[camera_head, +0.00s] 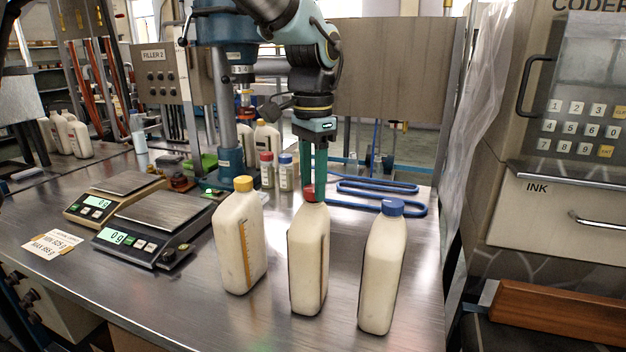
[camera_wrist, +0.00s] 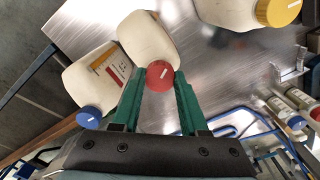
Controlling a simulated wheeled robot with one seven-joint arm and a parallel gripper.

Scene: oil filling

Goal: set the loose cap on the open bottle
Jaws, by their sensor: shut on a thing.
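Three cream bottles stand in a row on the steel table. The middle bottle (camera_head: 308,262) has the red cap (camera_head: 309,193) at its mouth. My gripper (camera_head: 313,190) points down over this bottle, its green fingers shut on the red cap. In the wrist view the red cap (camera_wrist: 160,75) sits between the fingertips (camera_wrist: 160,80), in line with the neck end of the middle bottle (camera_wrist: 148,40). The neck is hidden by the cap; I cannot tell whether the cap is fully seated. The left bottle (camera_head: 240,243) has a yellow cap, the right bottle (camera_head: 381,270) a blue one.
Two scales (camera_head: 150,227) stand at the left on the table (camera_head: 190,310). Small bottles with red and white-blue tops (camera_head: 285,172) stand behind. A blue tube rack (camera_head: 375,190) lies behind the right bottle. The table front is clear.

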